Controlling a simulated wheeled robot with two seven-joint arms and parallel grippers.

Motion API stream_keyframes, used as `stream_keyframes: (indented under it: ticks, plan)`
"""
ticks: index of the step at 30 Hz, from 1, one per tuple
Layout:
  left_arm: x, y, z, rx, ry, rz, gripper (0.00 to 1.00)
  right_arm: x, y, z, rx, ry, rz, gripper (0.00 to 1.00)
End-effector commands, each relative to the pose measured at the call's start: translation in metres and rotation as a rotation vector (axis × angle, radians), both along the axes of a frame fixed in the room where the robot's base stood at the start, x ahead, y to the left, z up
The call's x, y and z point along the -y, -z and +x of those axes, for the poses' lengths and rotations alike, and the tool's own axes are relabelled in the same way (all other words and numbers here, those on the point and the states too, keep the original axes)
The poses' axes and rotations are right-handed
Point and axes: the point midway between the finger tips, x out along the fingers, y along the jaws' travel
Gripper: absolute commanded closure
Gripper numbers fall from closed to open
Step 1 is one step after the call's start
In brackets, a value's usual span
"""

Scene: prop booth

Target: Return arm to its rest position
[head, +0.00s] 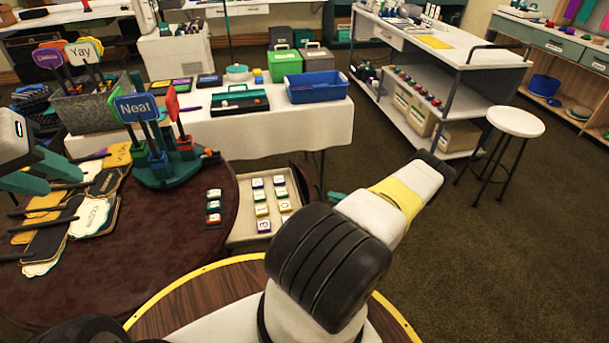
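My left gripper (62,182) comes in at the left edge, above the signs on the brown round table. Its two teal fingers are apart, with nothing seen between them. My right arm (375,220) fills the lower middle, its white and yellow link reaching up and to the right. A small teal part of my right gripper (335,197) shows behind that arm, beside the tray. The rest of it is hidden, so I cannot tell its opening or whether it holds anything.
A white stool (515,122) stands right; the carpet (500,250) there is clear.

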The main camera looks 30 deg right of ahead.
Motion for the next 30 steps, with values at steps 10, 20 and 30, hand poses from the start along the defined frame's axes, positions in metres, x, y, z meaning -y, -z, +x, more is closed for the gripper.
stream_keyframes:
  ticks: [10,20,30]
  plan:
    - [0.000,0.000,0.000,0.000,0.000,0.000,0.64,0.003,-0.001,-0.006,0.001,-0.001,0.001,0.80]
    - [0.000,0.000,0.000,0.000,0.000,0.000,0.64,0.002,-0.007,-0.001,0.004,-0.017,-0.019,0.80]
    - [0.000,0.000,0.000,0.000,0.000,0.000,0.64,-0.058,-0.140,0.062,0.148,-0.461,-0.484,0.80]
